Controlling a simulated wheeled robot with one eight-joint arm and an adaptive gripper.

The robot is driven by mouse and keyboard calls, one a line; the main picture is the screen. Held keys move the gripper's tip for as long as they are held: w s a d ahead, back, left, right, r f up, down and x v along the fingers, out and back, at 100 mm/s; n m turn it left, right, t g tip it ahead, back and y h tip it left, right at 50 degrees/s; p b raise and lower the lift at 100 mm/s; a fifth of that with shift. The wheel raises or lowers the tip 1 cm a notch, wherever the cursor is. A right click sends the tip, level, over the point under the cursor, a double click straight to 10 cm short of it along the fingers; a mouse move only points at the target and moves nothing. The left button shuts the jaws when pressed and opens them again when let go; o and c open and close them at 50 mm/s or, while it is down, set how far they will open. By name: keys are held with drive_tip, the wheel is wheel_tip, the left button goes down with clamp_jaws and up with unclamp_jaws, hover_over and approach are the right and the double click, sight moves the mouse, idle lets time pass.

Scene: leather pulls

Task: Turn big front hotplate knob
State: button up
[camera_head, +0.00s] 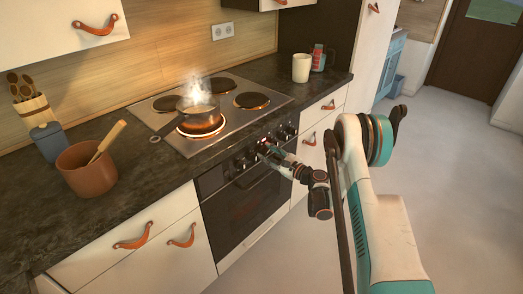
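The stove's hob (226,88) is set in the dark counter, with several hotplates. The big front hotplate (202,124) carries a small steaming pan (197,108), and its rim glows orange. The knobs (287,131) sit in a row on the black panel above the oven door. My gripper (262,149) reaches in from the right and is at this panel, near its middle. It covers part of the knob row. The fingertips are small and partly dark against the panel, so I cannot tell whether they touch or hold a knob.
The oven door (247,207) is below the panel. Drawers with leather pulls (134,237) flank the oven. A terracotta pot (86,170), a grey-blue canister (49,141) and a cream cup (301,67) stand on the counter. The floor at right is clear.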

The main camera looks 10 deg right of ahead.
drive_tip(key=shift+w+a, duration=0.1)
drive_tip(key=c, duration=0.8)
drive_tip(key=shift+n, duration=0.3)
drive_tip(key=n, duration=1.1)
drive_tip(key=shift+f+n, duration=0.1)
drive_tip(key=shift+n, duration=0.2)
drive_tip(key=o, duration=0.8)
